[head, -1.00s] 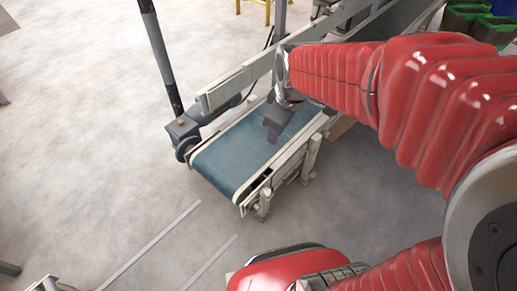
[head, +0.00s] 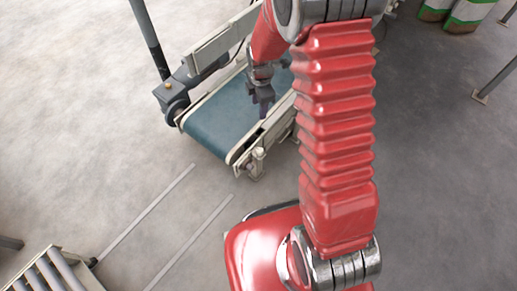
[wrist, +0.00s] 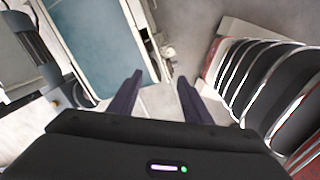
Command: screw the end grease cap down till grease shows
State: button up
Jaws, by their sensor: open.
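The blue-green conveyor belt (head: 222,118) ends near the middle of the head view. A small brass-coloured cap (head: 168,86) sits on the grey housing at the belt's left side. A pale round fitting (head: 258,153) stands at the near right corner of the conveyor. I cannot tell which is the end grease cap, and no grease can be made out. My gripper (head: 263,112) is above the belt's right rail. In the wrist view my gripper (wrist: 160,80) has its two dark fingers apart, with nothing between them. Small fittings on the rail (wrist: 168,51) lie beyond the fingertips.
A dark post (head: 148,38) rises behind the housing. A roller table (head: 50,275) stands at the lower left. Green-and-white bags (head: 468,14) stand at the top right. The floor (head: 70,130) left of the conveyor is clear.

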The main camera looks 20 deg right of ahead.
aim_at(260, 150)
notch_tip(260, 150, down, 17)
jog(key=n+g, duration=0.1)
jog(key=n, duration=0.4)
jog(key=shift+s+n, duration=0.2)
jog(key=shift+n, duration=0.2)
jog(key=shift+d, duration=0.1)
jog(key=shift+f, duration=6.85)
jog(key=shift+c, duration=0.6)
jog(key=c, duration=0.9)
jog(key=shift+a, duration=0.25)
jog(key=shift+c, duration=0.2)
jog(key=shift+d, duration=0.25)
jog(key=shift+m, duration=0.5)
